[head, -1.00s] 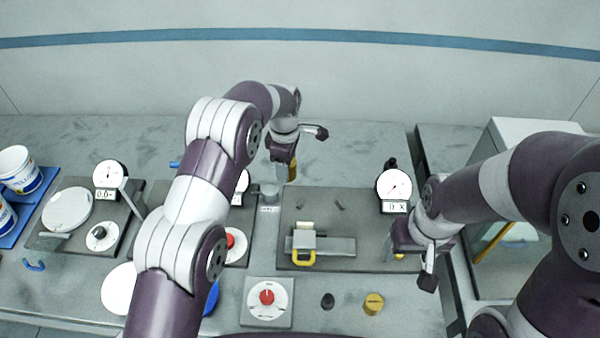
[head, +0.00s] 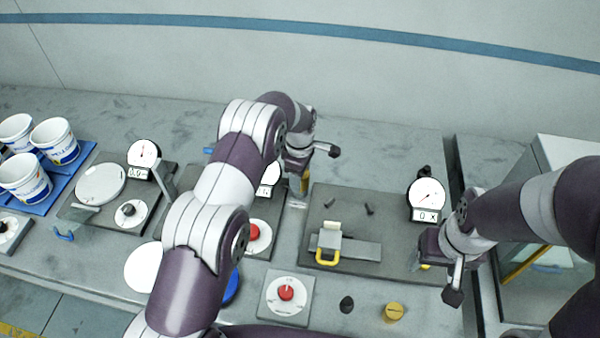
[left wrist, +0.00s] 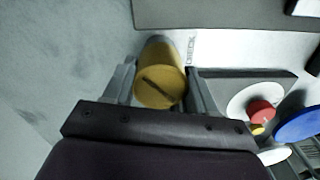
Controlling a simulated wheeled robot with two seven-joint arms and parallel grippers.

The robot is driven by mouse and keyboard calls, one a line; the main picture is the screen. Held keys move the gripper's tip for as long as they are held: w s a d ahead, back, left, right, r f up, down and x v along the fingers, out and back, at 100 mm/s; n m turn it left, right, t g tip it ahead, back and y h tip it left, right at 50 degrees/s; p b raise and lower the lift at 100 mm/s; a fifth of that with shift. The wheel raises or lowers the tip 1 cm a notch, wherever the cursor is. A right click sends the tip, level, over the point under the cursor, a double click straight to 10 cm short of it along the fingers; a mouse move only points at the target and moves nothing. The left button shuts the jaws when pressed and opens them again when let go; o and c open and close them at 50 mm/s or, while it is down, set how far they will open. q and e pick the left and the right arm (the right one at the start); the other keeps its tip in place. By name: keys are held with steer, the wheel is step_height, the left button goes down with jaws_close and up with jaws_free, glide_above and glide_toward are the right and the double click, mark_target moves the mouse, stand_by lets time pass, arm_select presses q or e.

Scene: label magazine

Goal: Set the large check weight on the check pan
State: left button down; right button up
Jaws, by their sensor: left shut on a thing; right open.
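The large check weight, a brass-yellow cylinder with a dark slot in its end (left wrist: 160,88), is between the fingers of my left gripper (left wrist: 160,90) in the left wrist view.
A dark plate (head: 340,205) carries a yellow-handled slide (head: 328,245) and a dial (head: 425,195). White tubs (head: 55,140) stand on a blue tray at left.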

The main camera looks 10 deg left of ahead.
arm_select(q)
steer(key=shift+c, duration=1.7)
jaws_free()
steer(key=shift+r+p, duration=0.25)
steer(key=shift+p, duration=0.05)
step_height(320, 180, up, 5)
steer(key=shift+r+b, duration=0.1)
steer(key=shift+b, duration=0.9)
step_height(320, 180, up, 6)
steer(key=p, duration=0.6)
steer(key=s+a+r+m, duration=0.4)
steer(key=s+r+m, duration=0.3)
steer(key=s, duration=0.3)
steer(key=s+a+r+m+t, duration=0.1)
steer(key=s+m, duration=0.7)
steer(key=s, duration=1)
steer(key=shift+s+a+r+m, duration=0.2)
steer(key=shift+a+m, duration=0.2)
steer(key=shift+a, duration=0.4)
